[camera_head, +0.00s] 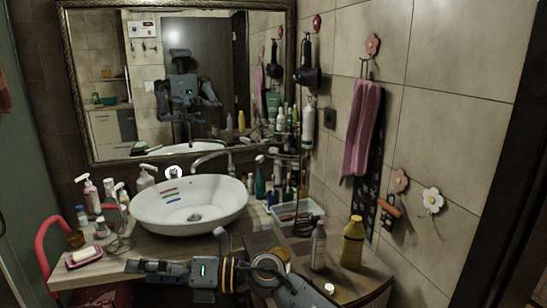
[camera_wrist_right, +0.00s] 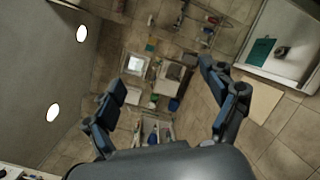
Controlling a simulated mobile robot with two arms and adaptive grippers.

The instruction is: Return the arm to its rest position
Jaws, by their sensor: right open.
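My right arm (camera_head: 235,275) reaches across the bottom of the head view from the lower right. My right gripper (camera_head: 140,268) points left, in front of the counter and below the basin, with nothing visible in it. In the right wrist view its two dark fingers (camera_wrist_right: 163,75) stand wide apart with an empty gap between them. My left gripper is not directly in view. A reflection of my body shows in the mirror (camera_head: 215,55).
A white basin (camera_head: 235,210) stands on the wooden counter (camera_head: 165,245). Bottles (camera_head: 90,195) and a soap dish (camera_head: 83,258) are at left. A grey bottle (camera_head: 318,250), a yellow bottle (camera_head: 352,245) and a candle (camera_head: 329,289) stand close to my right arm. A pink towel (camera_head: 362,130) hangs at right.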

